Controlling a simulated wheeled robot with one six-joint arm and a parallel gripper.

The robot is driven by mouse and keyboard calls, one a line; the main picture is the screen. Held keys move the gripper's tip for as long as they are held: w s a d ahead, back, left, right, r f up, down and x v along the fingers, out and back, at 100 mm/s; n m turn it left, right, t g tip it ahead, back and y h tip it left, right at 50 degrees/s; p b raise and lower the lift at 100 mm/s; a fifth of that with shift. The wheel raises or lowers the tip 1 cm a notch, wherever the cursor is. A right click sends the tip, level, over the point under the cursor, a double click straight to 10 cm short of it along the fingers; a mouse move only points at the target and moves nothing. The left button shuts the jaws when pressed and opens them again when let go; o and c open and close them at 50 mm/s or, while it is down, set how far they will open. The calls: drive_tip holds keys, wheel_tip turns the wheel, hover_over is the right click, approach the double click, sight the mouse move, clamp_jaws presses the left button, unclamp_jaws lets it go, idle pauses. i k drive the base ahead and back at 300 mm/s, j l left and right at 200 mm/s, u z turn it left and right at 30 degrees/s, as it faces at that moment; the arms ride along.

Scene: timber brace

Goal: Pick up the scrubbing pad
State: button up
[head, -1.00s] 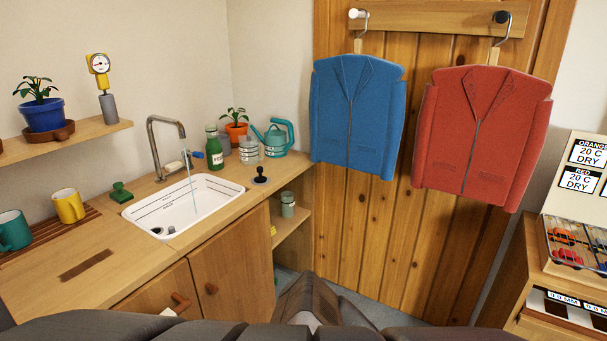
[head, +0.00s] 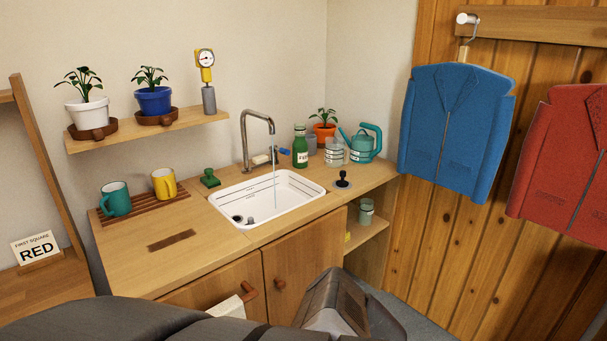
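A small green pad with a knob-like grip (head: 210,178), which looks like the scrubbing pad, sits on the wooden counter (head: 190,222). It is just left of the white sink's back left corner and right of the yellow mug. Nothing covers it. A pale block (head: 260,159), perhaps soap or a sponge, lies behind the sink by the tap.
The white sink (head: 300,186) has water running from the tap (head: 246,140). Teal (head: 116,199) and yellow (head: 164,183) mugs stand on a slatted rack. A shelf (head: 215,117) with potted plants hangs above. A green bottle (head: 300,150) stands behind the sink.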

sight(210, 181)
drive_tip(key=u, duration=0.85)
drive_tip(key=i+l+u, duration=0.2)
drive_tip(key=u, duration=0.2)
drive_tip(key=i+l+u, duration=0.75)
drive_tip(key=k+j, duration=0.05)
drive_tip(key=k, duration=0.05)
